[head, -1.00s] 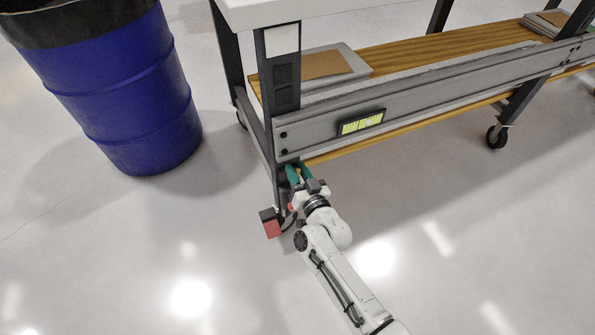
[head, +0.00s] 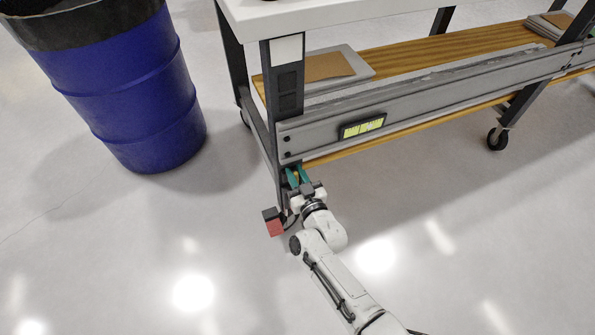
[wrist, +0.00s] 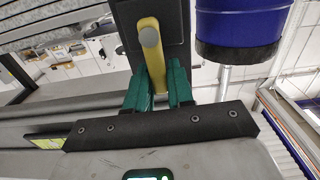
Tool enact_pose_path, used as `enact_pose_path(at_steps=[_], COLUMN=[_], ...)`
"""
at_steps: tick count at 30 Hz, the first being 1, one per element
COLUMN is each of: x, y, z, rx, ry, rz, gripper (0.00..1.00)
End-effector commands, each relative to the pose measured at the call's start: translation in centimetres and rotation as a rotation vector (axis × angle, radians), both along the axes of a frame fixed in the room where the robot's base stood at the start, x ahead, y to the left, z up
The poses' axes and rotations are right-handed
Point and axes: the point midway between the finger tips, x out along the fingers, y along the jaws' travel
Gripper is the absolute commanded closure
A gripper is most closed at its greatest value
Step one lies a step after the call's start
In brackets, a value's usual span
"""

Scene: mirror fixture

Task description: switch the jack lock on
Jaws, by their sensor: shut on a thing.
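The jack lock appears as a yellow lever (wrist: 153,50) with a rounded end, on a dark plate (wrist: 178,35) in the wrist view. My gripper (wrist: 158,88) has teal fingers on either side of the lever's lower part and is shut on it. In the head view my gripper (head: 298,176) is low at the front leg of the workbench (head: 287,90), just under the grey rail. The lever is mostly hidden by the fingers there. Whether the lock is on or off cannot be told.
A grey rail (head: 430,97) with a lit yellow-green panel (head: 362,127) runs above my gripper. A red and black block (head: 273,222) is by the leg's foot. A blue barrel (head: 135,100) stands at left. The floor in front is clear.

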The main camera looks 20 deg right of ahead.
Motion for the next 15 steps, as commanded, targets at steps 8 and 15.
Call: enact_pose_path(at_steps=[8, 15], x=[-0.03, -0.01], y=[0.08, 0.05], z=[-0.06, -0.03], rx=[-0.001, 0.0], ry=[0.0, 0.0], rz=[0.002, 0.001], gripper=[0.68, 0.57])
